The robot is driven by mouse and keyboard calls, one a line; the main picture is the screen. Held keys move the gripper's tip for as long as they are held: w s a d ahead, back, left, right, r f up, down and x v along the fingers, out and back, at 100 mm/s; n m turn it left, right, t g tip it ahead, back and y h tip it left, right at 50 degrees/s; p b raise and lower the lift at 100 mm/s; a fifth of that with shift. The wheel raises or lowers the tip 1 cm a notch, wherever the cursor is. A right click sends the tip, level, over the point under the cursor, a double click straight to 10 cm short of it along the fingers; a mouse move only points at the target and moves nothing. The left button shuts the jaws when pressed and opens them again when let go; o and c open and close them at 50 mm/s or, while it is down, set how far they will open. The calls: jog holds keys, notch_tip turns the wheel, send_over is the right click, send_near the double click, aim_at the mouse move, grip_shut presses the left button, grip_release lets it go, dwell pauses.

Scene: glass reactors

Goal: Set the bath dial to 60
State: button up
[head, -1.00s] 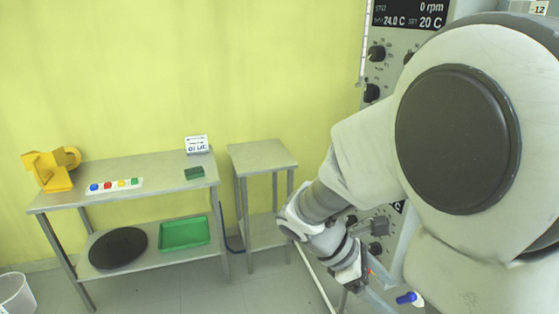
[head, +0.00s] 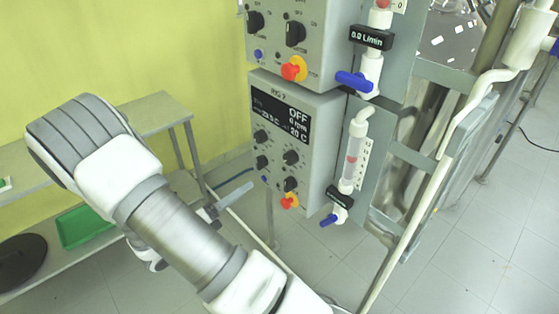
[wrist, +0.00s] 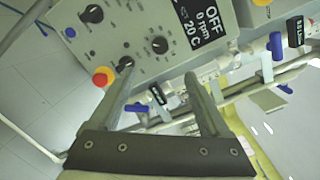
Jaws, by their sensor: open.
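The lower control box (head: 335,130) has a dark display (head: 281,115) reading OFF, 0 rpm and 20 C. Below the display are several black dials (head: 290,157); their labels are too small to read, so I cannot tell which is the bath dial or its setting. In the wrist view, a display (wrist: 203,25) with OFF, 0 rpm and 20 C appears tilted, with dials (wrist: 160,45) beside it. My gripper (wrist: 162,72) is open and empty, facing the panel. Its left fingertip overlaps the dial by the red button (wrist: 124,64) in the picture; contact is unclear. My arm largely hides the gripper in the head view.
A red-and-yellow button (head: 289,202) and a blue button (head: 264,179) sit on the lower box. A flow tube (head: 354,150) with a blue valve (head: 328,220) stands right of it. Another control box (head: 320,25) is above. A metal table (head: 155,112) stands at left.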

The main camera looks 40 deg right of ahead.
aim_at(287, 160)
jog(key=w+d, duration=0.1)
jog(key=d, duration=1)
jog(key=w+d, duration=0.1)
jog(key=d, duration=0.4)
jog(key=shift+w+d+p, duration=0.2)
jog(key=shift+w+p, duration=0.1)
jog(key=shift+p, duration=0.05)
jog(key=shift+c, duration=0.2)
grip_shut()
